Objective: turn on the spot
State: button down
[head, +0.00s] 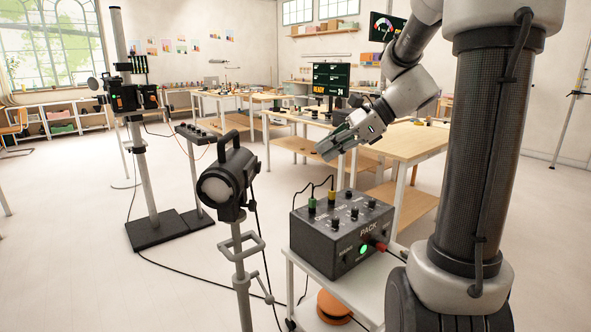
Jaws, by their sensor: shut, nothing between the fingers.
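A black spot lamp (229,183) stands on a grey stand in front of me, its pale round lens facing left and towards me. I cannot tell whether the lens glows. A dark grey box marked PACK (322,239) sits on a white cart to the right of the lamp. It has several black knobs on top, a green and a yellow plug with cables, a red plug at its right front and a lit green light (364,250). My gripper (327,149) is shut and empty, held in the air above and behind the box, apart from it.
The white cart (345,294) carries an orange reel (334,307) on its lower shelf. A second lamp stand with a black base (155,232) is at the left. Wooden benches (412,143) stand behind. Black cables cross the floor; the floor at left is mostly clear.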

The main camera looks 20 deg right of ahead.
jog(key=shift+a+r+m+y, duration=0.3)
jog(key=shift+a+r+m, duration=0.05)
jog(key=shift+m, duration=0.65)
send_near(259, 168)
jog(key=shift+w+a+f, duration=1.2)
jog(key=shift+a+f, duration=0.4)
jog(key=shift+f, duration=0.95)
